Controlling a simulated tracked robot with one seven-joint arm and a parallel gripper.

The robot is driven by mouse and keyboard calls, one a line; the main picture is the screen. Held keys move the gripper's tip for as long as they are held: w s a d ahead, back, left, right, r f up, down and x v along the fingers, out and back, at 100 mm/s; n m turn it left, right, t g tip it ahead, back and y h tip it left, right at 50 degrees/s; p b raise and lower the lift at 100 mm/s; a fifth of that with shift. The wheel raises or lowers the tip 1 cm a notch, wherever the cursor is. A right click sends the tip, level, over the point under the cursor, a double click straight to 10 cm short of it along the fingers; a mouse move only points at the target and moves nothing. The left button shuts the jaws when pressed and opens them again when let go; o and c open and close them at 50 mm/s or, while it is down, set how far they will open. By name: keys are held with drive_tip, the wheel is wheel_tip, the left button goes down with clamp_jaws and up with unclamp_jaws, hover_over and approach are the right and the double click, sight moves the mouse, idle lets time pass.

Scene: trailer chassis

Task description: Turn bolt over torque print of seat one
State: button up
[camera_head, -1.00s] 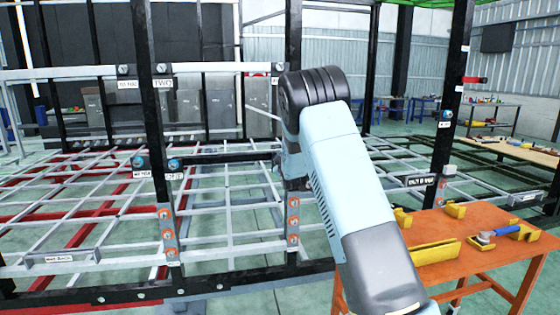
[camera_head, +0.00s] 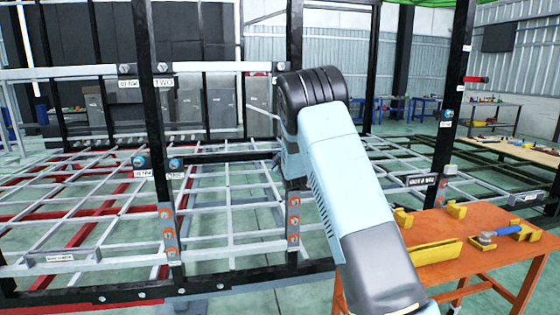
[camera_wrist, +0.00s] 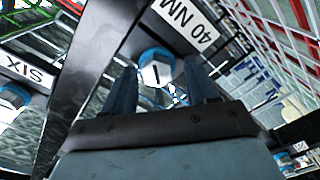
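In the wrist view a blue bolt (camera_wrist: 157,68) with a white face and a dark mark like a 1 sits beside the white 40 NM print (camera_wrist: 188,22). My gripper (camera_wrist: 158,75) has its two fingers apart, one on each side of this bolt. There seem to be narrow gaps between the fingers and the bolt; I cannot tell whether they touch. In the head view my arm hides the gripper and this bolt.
Another blue bolt (camera_wrist: 12,100) sits by a SIX label (camera_wrist: 20,68). In the head view, two blue bolts (camera_head: 138,162) (camera_head: 175,164) sit on the black frame at left. An orange table (camera_head: 480,225) with yellow holders and a blue-handled tool (camera_head: 500,233) stands at right.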

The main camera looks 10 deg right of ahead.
drive_tip(key=shift+s, duration=0.1)
drive_tip(key=s, duration=1.3)
drive_tip(key=shift+s, duration=0.25)
drive_tip(key=shift+f, duration=0.1)
